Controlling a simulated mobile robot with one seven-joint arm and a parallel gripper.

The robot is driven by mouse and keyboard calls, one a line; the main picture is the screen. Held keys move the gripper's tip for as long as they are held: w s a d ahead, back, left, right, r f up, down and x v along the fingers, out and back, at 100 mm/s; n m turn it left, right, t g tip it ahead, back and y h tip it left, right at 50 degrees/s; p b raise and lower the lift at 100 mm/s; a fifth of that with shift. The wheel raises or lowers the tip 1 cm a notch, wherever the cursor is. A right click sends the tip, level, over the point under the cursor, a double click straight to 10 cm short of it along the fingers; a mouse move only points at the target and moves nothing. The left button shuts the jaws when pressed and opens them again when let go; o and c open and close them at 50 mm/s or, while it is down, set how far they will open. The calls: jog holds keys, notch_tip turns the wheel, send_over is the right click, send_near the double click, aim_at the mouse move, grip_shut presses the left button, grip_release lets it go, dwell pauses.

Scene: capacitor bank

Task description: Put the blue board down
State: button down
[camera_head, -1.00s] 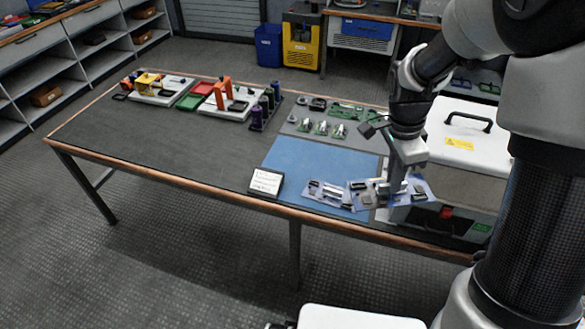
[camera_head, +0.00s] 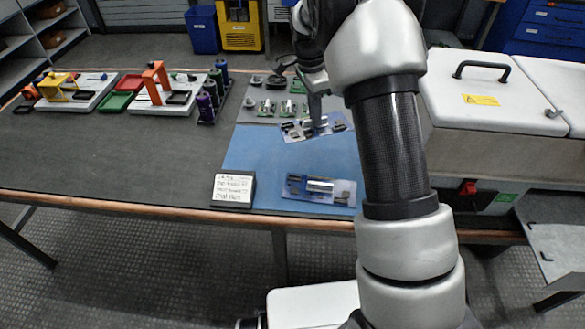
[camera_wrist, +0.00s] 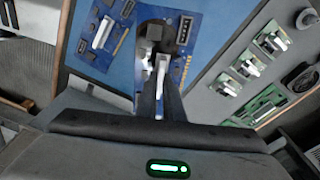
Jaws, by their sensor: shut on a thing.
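My gripper (camera_head: 313,101) is shut on a blue board (camera_head: 335,124) with silver and dark parts. In the head view the board is at the far edge of the blue mat (camera_head: 250,147), by the grey area with green boards; I cannot tell whether it touches the surface. In the wrist view the held board (camera_wrist: 192,17) is partly hidden by the fingers (camera_wrist: 159,88). A second blue board (camera_head: 320,188) lies on the near part of the mat. It also shows in the wrist view (camera_wrist: 98,48), left of the fingers.
Small green boards (camera_head: 268,107) sit on the grey area (camera_head: 247,115) behind the mat. A small sign (camera_head: 233,189) stands at the mat's near left corner. White trays with coloured fixtures (camera_head: 165,98) stand to the left. A white lidded machine (camera_head: 470,105) stands at the right.

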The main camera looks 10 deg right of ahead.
jog(key=shift+w+a+f, duration=0.1)
jog(key=shift+w+f, duration=0.3)
jog(key=shift+w, duration=0.2)
jog(key=shift+f, duration=0.35)
notch_tip(320, 180, down, 9)
jog(key=shift+r+b, duration=0.1)
jog(key=shift+b, duration=1)
jog(key=shift+f, duration=0.2)
jog(key=c, duration=1.9)
grip_release()
